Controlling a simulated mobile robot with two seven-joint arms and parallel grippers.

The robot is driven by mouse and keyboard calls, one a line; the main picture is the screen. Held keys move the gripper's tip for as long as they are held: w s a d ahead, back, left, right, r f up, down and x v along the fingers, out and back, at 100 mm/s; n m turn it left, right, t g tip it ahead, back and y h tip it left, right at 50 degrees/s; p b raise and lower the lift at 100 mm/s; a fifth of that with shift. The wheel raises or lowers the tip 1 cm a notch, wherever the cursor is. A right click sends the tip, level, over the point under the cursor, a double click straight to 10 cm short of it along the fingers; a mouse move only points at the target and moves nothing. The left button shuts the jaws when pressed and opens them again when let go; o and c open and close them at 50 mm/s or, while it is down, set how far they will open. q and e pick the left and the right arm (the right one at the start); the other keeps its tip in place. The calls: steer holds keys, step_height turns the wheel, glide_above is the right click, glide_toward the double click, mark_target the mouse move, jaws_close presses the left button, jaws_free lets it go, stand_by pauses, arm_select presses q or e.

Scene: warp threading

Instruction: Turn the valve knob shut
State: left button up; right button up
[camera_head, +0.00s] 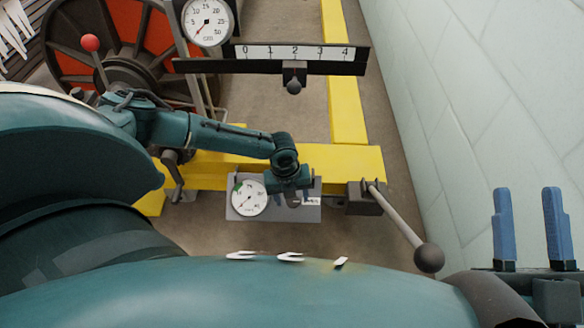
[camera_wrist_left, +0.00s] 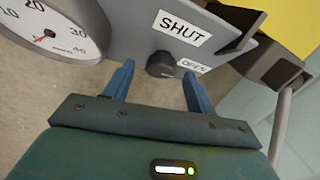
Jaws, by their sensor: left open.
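The valve knob (camera_wrist_left: 160,64) is a small dark round knob on a grey panel (camera_wrist_left: 135,28), with a SHUT label (camera_wrist_left: 181,27) above it and an OPEN label (camera_wrist_left: 193,66) to its lower right. My left gripper (camera_wrist_left: 158,72) is open, its two blue fingers on either side of the knob in the wrist view; I cannot tell whether they touch it. In the head view my left gripper (camera_head: 291,201) is over the panel (camera_head: 240,211) and hides the knob. My right gripper (camera_head: 528,192) is open and empty at the far right, away from the panel.
A round gauge (camera_head: 249,198) sits left of the knob. A lever with a ball end (camera_head: 429,257) sticks out to the right of the panel. A numbered scale bar (camera_head: 300,55) and another dial (camera_head: 207,22) are farther back. A pale block wall (camera_head: 480,90) bounds the right.

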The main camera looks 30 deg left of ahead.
arm_select(q)
steer(key=shift+d+f, duration=0.1)
steer(key=shift+f, duration=0.4)
arm_select(e)
steer(key=shift+r+n+y, duration=0.4)
arm_select(q)
steer(key=c, duration=1)
